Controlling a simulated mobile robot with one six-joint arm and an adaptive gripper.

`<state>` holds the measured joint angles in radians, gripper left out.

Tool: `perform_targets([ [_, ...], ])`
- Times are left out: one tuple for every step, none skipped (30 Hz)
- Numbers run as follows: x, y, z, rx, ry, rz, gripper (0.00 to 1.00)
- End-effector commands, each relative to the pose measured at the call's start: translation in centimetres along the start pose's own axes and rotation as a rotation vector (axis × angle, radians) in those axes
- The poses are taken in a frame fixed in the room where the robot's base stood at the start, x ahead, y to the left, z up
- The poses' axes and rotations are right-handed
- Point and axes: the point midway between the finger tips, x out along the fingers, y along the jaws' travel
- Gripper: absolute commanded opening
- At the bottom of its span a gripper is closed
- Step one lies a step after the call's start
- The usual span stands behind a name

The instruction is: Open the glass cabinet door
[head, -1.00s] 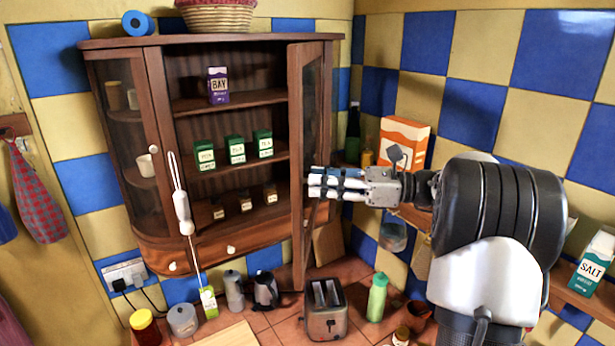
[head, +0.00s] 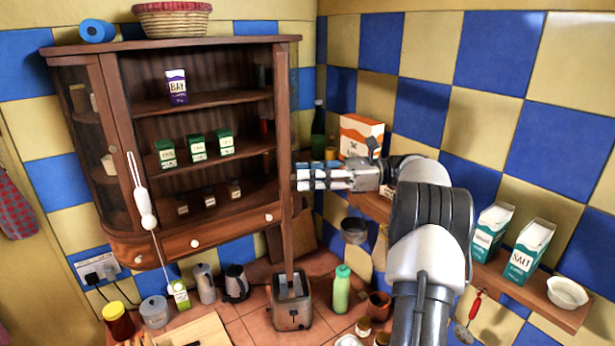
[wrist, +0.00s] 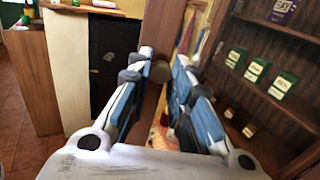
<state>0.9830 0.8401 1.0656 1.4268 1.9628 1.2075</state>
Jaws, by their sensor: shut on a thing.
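The wooden cabinet (head: 190,45) stands against the tiled wall with its front opening uncovered. Its right glass door (head: 285,150) is swung out toward me and shows nearly edge-on, so its glass is hardly visible in the head view. My gripper (head: 297,177) is at the door's right side, about mid-height. In the wrist view my gripper (wrist: 163,75) has its two blue-padded fingers on either side of a round brown knob (wrist: 160,70), and it is shut on it. The exact finger contact is partly hidden.
Boxes and jars (head: 198,150) stand on the cabinet shelves. A toaster (head: 291,300) and green bottle (head: 341,288) stand on the counter below the door. An orange box (head: 360,136) and salt carton (head: 528,250) stand on wall shelves at right.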

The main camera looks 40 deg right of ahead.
Motion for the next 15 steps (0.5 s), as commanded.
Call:
perform_targets([
  [0.04,0.05,-0.05,0.001,0.0,0.003,0.0],
  [0.05,0.05,-0.05,0.001,0.0,0.003,0.0],
  [0.05,0.05,-0.05,0.001,0.0,0.003,0.0],
  [0.05,0.05,-0.05,0.001,0.0,0.003,0.0],
  [0.06,0.05,-0.05,0.001,0.0,0.003,0.0],
  [0.06,0.05,-0.05,0.001,0.0,0.003,0.0],
  [0.06,0.05,-0.04,0.001,0.0,0.003,0.21],
  [0.06,0.05,-0.04,0.001,0.001,0.003,0.23],
  [0.06,0.05,-0.04,0.001,0.001,0.002,0.26],
  [0.06,0.04,-0.04,0.001,0.0,0.002,0.28],
  [0.06,0.04,-0.04,0.001,0.0,0.002,0.3],
  [0.05,0.03,-0.03,0.001,0.0,0.002,0.32],
  [0.05,0.03,-0.02,0.0,0.0,0.001,0.34],
  [0.05,0.03,-0.02,0.0,0.0,0.001,0.36],
  [0.05,0.02,-0.01,0.0,0.0,0.001,0.39],
])
